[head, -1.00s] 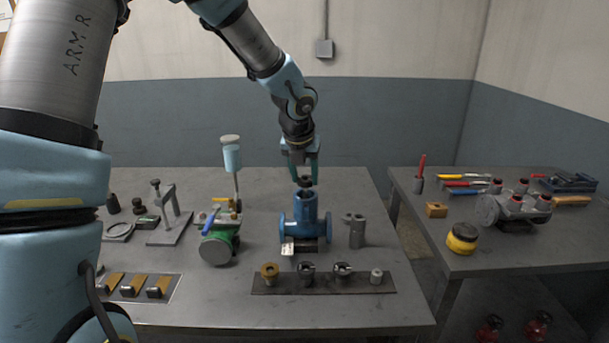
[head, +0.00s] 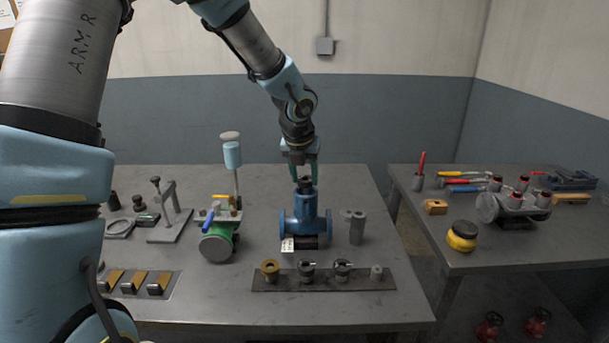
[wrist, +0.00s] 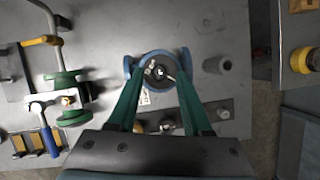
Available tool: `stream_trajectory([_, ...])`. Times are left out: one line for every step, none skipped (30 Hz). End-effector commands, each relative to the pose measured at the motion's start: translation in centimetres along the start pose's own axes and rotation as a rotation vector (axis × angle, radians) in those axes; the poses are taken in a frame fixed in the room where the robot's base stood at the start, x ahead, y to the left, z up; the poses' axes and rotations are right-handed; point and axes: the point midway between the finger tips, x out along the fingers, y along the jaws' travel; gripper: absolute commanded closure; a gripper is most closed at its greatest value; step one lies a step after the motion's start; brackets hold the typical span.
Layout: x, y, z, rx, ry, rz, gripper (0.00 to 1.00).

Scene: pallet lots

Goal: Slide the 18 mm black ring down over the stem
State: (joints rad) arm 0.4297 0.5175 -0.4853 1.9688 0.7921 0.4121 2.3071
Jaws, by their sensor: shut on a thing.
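The blue valve body (head: 305,222) stands upright on the bench, with flanges at both sides and a white tag (head: 288,245) in front. My gripper (head: 304,178) points straight down over its top, its green fingers shut on the small black ring (head: 305,184). The ring sits at the valve's top, in line with its axis. In the wrist view my gripper (wrist: 161,78) has a finger on each side of the round blue top, with a dark centre and a pale spot that may be the stem. I cannot tell how far the ring is around the stem.
A dark strip (head: 258,284) in front holds several small fittings. A grey cylinder (head: 357,230) stands close to the right, a green valve (head: 219,245) with a blue lever to the left. A second bench (head: 470,262) with tools is at right.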

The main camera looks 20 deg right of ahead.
Motion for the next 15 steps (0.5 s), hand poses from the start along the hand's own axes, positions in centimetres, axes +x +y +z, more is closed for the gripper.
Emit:
stream_trajectory([0.2, 0.0, -0.1, 0.000, 0.000, 0.000, 1.00])
stream_trajectory([0.3, 0.0, -0.1, 0.000, 0.000, 0.000, 1.00])
stream_trajectory([0.4, 0.0, -0.1, 0.001, 0.000, 0.000, 1.00])
stream_trajectory([0.4, 0.0, -0.2, 0.001, 0.000, 0.000, 1.00])
stream_trajectory([0.5, 0.0, -0.2, 0.001, 0.000, 0.000, 1.00])
stream_trajectory([0.6, 0.0, -0.2, 0.001, 0.000, 0.000, 1.00])
stream_trajectory([0.7, 0.0, -0.3, 0.001, 0.000, 0.000, 1.00])
stream_trajectory([0.7, 0.0, -0.3, 0.001, 0.000, 0.000, 1.00])
stream_trajectory([0.8, 0.0, -0.3, 0.001, 0.000, 0.000, 1.00])
stream_trajectory([0.9, 0.0, -0.4, 0.001, 0.000, 0.000, 1.00])
stream_trajectory([0.9, 0.0, -0.4, 0.001, 0.000, 0.000, 1.00])
stream_trajectory([1.0, 0.0, -0.4, 0.001, 0.000, 0.000, 1.00])
stream_trajectory([1.1, 0.0, -0.5, 0.001, 0.000, 0.000, 1.00])
stream_trajectory([1.1, 0.0, -0.5, 0.000, 0.000, 0.000, 1.00])
stream_trajectory([1.2, 0.0, -0.5, 0.000, 0.000, 0.000, 1.00])
